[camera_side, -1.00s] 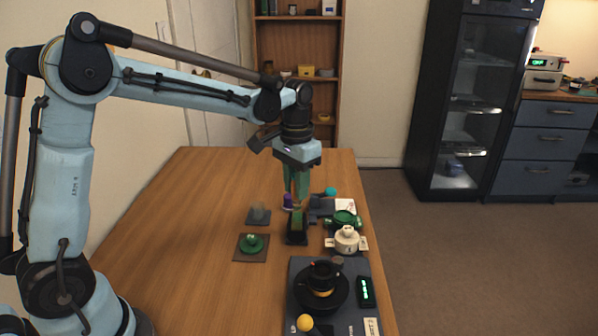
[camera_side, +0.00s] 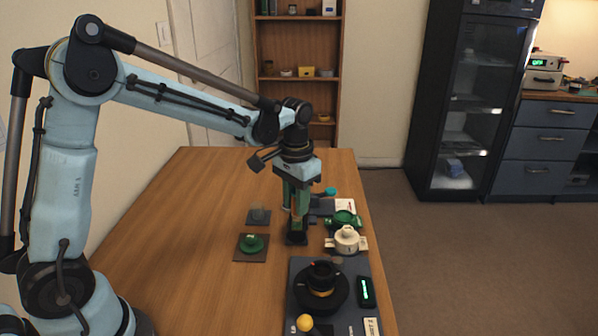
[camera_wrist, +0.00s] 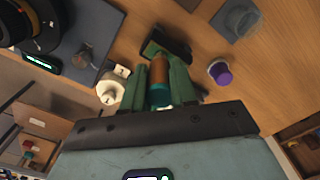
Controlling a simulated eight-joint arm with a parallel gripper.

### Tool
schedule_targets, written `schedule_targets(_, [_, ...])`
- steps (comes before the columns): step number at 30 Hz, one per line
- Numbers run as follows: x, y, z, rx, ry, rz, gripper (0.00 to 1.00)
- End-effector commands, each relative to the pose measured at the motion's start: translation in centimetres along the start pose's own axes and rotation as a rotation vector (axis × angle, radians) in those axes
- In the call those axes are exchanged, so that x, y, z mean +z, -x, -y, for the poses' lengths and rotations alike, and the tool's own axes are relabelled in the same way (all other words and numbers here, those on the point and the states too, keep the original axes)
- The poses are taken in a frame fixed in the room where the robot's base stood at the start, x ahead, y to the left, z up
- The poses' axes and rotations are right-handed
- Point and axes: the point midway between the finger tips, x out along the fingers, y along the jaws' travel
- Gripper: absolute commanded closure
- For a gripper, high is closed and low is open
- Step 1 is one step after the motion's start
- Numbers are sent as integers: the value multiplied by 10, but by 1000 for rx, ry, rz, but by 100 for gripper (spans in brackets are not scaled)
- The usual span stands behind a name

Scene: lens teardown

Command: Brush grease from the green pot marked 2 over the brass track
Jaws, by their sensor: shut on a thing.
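My gripper (camera_side: 297,212) points down with its green fingers shut on a copper-brown cylinder with a teal end, apparently the brush handle (camera_wrist: 159,72). Its lower end is at a small dark stand (camera_side: 297,238); I cannot tell whether it still sits in it. The bristles are hidden. The green pot (camera_side: 344,219) stands right of my gripper, behind a cream pot (camera_side: 347,240) marked 1 in the wrist view (camera_wrist: 111,91). No 2 is legible on the green pot. The black lens barrel (camera_side: 321,282) shows a brass-coloured band (camera_side: 322,293), perhaps the track.
A green piece (camera_side: 252,244) lies on a brown mat. A purple-topped item (camera_wrist: 220,72) stands near the gripper. The table's left side is clear.

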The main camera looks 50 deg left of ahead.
Motion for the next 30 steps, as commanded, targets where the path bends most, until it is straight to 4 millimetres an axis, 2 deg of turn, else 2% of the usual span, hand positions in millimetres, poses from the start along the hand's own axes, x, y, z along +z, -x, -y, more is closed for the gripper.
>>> schedule_targets(5, [-12, 0, 12, 0, 1, 0, 100])
schedule_targets(7, [-11, 6, 11, 0, -1, 0, 100])
schedule_targets(9, [-10, 22, 11, 0, -1, 0, 100])
schedule_targets(30, [-11, 79, 11, 0, -1, 0, 100])
